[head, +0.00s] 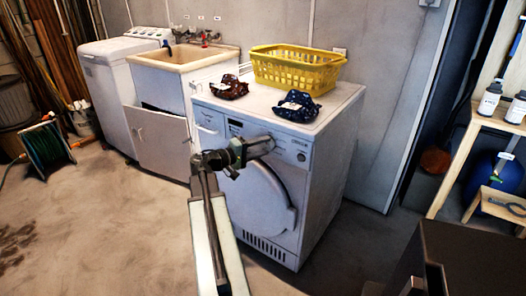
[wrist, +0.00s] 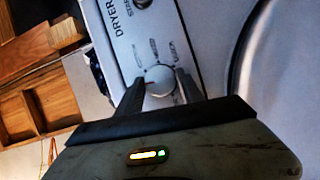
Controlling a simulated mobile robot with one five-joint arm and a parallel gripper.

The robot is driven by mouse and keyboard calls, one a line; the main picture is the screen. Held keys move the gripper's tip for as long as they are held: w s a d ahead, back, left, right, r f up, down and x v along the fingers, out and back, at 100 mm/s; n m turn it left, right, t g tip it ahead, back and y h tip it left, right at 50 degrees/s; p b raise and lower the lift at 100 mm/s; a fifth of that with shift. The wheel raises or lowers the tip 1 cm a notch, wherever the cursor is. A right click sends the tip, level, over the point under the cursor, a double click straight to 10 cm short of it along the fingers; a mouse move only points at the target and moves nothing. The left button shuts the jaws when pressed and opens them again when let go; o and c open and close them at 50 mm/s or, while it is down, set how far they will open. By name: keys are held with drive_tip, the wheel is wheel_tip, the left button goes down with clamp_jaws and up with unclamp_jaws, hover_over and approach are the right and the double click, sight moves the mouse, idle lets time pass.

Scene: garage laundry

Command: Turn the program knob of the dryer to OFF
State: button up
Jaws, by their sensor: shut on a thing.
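The white dryer (head: 262,190) stands in the middle of the head view, its round door below the control panel. My gripper (head: 268,146) reaches up to the panel and covers part of it in the head view. In the wrist view the round silver program knob (wrist: 159,80) sits between the two dark fingers of my gripper (wrist: 160,90). The fingers are shut on the knob, one on each side. Small printed marks surround the knob, too blurred to read, so its setting cannot be told. The word DRYER is printed on the panel nearby.
On the dryer's top are a yellow basket (head: 295,70), a dark red patterned cloth (head: 229,87) and a dark blue one (head: 297,107). A sink cabinet (head: 163,140) stands to the left, and a wooden shelf (head: 480,125) to the right. The floor at front left is clear.

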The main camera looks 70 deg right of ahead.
drive_tip(key=shift+s+f+n+b, duration=0.1)
drive_tip(key=shift+f+n+b, duration=0.05)
drive_tip(key=shift+n+b, duration=0.3)
idle(0.4)
drive_tip(key=o, duration=1.4)
drive_tip(key=shift+c, duration=0.2)
drive_tip(key=v, duration=0.8)
drive_tip(key=shift+d+f, duration=0.1)
